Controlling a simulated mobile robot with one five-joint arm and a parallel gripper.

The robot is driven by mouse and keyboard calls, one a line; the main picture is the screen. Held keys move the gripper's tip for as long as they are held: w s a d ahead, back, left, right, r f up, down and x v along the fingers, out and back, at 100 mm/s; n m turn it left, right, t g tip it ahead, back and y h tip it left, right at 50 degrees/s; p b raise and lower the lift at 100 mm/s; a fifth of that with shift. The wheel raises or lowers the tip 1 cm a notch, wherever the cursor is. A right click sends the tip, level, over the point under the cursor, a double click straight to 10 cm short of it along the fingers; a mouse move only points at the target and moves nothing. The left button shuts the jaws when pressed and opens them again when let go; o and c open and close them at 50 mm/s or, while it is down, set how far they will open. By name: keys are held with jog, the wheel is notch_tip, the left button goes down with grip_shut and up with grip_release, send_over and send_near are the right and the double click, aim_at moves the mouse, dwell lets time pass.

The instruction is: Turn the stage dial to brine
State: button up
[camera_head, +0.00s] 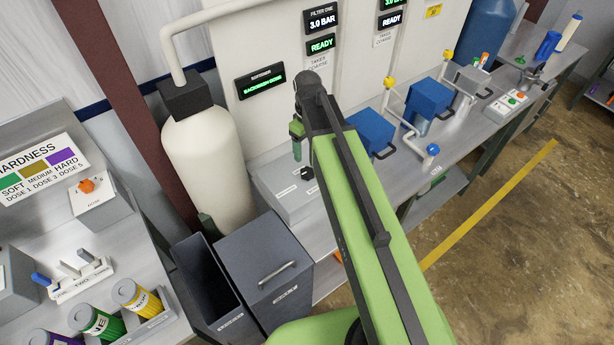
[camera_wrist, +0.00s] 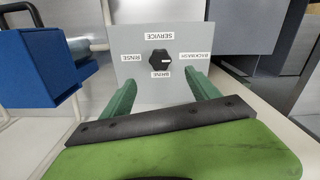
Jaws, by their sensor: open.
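The stage dial is a black faceted knob (camera_wrist: 160,60) on a light grey plate (camera_wrist: 125,45). Labels around it read SERVICE at the top, BACKWASH at the right, BRINE at the bottom and RINSE at the left in the wrist view. A small pale mark on the knob appears to face BACKWASH. In the head view the knob (camera_head: 307,173) sits on the grey box (camera_head: 283,190). My gripper (camera_wrist: 160,82) is open, its two green fingers apart and empty, short of the knob. It also shows in the head view (camera_head: 297,140), partly hidden by my arm.
A softener display (camera_head: 262,83) seems to read BACKWASH DONE. A white tank (camera_head: 205,165) stands left of the dial box, with dark bins (camera_head: 265,262) in front. Blue boxes (camera_head: 372,132) stand to the right on the bench. A hardness dosing bench (camera_head: 130,250) is at left.

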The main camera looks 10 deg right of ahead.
aim_at(307, 172)
notch_tip(307, 172, down, 11)
jog(key=b, duration=0.9)
jog(key=shift+f+b, duration=0.15)
jog(key=shift+b, duration=0.2)
jog(key=c, duration=1.4)
